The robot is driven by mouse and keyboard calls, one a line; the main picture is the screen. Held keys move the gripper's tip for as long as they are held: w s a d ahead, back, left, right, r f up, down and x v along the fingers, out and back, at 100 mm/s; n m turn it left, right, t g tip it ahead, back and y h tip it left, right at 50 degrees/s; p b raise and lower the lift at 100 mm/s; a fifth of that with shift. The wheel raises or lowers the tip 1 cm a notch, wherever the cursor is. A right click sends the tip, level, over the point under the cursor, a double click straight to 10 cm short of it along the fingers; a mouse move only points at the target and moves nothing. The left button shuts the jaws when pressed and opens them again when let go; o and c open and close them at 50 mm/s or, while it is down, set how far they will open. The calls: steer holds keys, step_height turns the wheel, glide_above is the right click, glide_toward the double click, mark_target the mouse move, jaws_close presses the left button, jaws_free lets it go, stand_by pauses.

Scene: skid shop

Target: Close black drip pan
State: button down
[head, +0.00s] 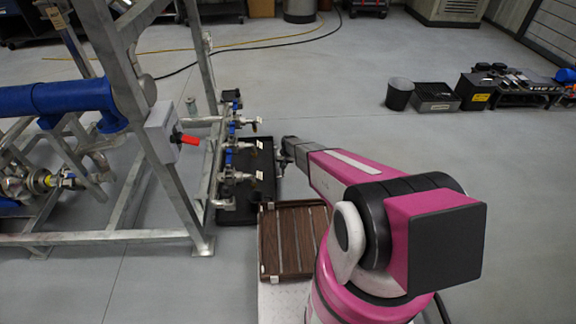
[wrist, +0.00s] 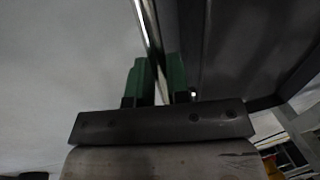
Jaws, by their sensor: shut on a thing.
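The black drip pan (head: 235,212) lies low at the floor beneath the row of valves on the skid's right side. My gripper (head: 283,154) is at the pan's right side in the head view, with its fingertips too small to make out there. In the wrist view the two green fingers (wrist: 158,82) are closed on a thin, shiny upright strip (wrist: 150,30), which looks like the pan's edge or handle. The dark pan surface (wrist: 240,45) fills the area right of the fingers. The valves and skid frame hide part of the pan in the head view.
The galvanized skid frame (head: 168,190) stands left of the pan, with valves (head: 228,160) above it. A brown slatted deck (head: 292,240) is in front of me. A bucket (head: 399,94) and black bins (head: 435,98) stand far right.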

steer(key=shift+a, duration=0.35)
steer(key=c, duration=1.1)
jaws_free()
steer(key=shift+r, duration=0.1)
steer(key=shift+d+r, duration=0.2)
steer(key=shift+r, duration=0.35)
step_height(320, 180, up, 9)
steer(key=d, duration=0.1)
steer(key=shift+d+r, duration=0.2)
steer(key=shift+d, duration=0.1)
